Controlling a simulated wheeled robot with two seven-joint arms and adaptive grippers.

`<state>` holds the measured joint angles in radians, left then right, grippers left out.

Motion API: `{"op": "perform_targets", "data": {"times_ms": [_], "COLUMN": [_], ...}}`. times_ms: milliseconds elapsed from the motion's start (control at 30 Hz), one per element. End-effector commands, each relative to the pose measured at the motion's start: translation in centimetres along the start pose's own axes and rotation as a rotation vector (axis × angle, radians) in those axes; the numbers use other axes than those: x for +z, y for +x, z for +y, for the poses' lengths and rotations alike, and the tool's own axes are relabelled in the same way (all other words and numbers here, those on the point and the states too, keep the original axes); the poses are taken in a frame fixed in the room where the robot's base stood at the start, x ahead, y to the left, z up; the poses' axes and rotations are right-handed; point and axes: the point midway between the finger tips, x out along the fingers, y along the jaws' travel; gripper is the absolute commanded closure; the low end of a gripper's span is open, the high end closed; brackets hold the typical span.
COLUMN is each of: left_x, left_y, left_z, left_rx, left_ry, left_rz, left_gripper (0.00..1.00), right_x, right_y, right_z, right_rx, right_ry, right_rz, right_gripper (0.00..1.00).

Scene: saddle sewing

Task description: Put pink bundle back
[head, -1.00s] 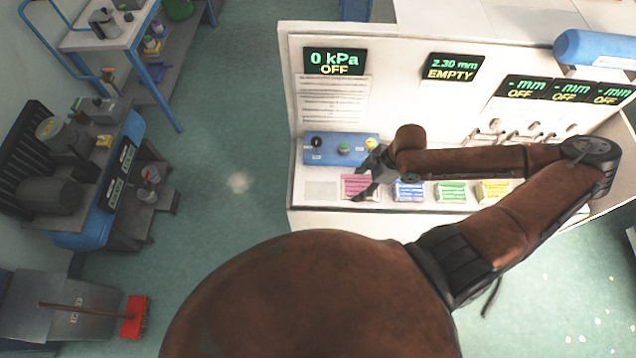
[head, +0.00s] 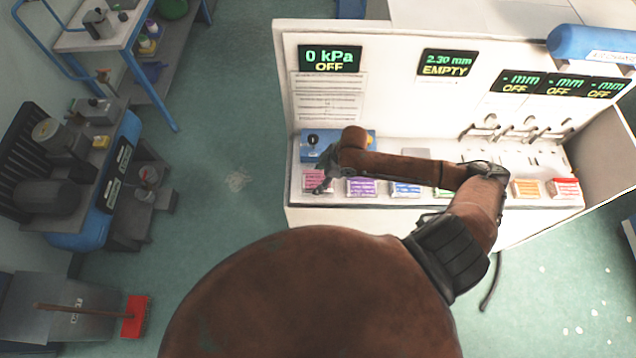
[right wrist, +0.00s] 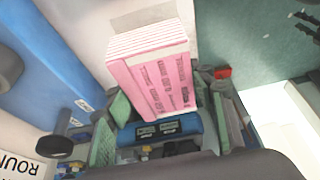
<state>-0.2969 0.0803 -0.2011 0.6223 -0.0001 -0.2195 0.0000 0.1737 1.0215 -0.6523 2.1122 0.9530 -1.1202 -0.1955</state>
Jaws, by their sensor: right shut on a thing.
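The pink bundle (head: 313,180) is at the left end of the bench ledge, left of the purple bundle (head: 360,187). My right gripper (head: 320,186) is shut on it. In the right wrist view the pink bundle (right wrist: 160,85) is a block with a striped white-and-pink end and dark print, between the green-padded fingers (right wrist: 170,118). I cannot tell whether it touches the ledge or hangs just above it. My right forearm and fingers hide part of it in the head view. My left gripper is not in view.
A row of bundles continues right, with a blue one (head: 406,189), an orange one (head: 526,188) and a red one (head: 565,187); my arm covers the middle. A blue control box (head: 310,140) stands close behind the gripper.

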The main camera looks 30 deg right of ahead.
Motion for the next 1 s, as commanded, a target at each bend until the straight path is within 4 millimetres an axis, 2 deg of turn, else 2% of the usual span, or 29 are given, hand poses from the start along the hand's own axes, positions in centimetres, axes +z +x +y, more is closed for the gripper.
{"op": "perform_targets", "data": {"times_ms": [100, 233, 600, 633, 867, 1000], "left_x": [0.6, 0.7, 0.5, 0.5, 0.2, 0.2], "left_y": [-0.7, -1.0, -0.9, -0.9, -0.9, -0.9], "left_z": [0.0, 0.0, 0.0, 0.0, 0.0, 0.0], "left_rx": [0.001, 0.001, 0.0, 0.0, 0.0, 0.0], "left_ry": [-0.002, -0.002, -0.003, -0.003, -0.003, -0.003], "left_rz": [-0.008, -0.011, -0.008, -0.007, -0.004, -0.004], "left_gripper": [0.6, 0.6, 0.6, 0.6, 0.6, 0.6], "right_x": [0.5, 0.9, 1.2, 1.2, 1.2, 1.2], "right_y": [1.6, 2.7, 3.2, 3.1, 3.1, 3.1], "right_z": [-0.1, 0.0, 0.0, 0.0, 0.0, 0.0], "right_rx": [-0.002, 0.0, 0.001, 0.0, 0.0, 0.0], "right_ry": [0.004, 0.001, 0.0, 0.0, 0.0, 0.0], "right_rz": [0.0, 0.001, 0.001, 0.0, 0.0, 0.0], "right_gripper": [0.86, 0.86, 0.86, 0.48, 0.32, 0.32]}}
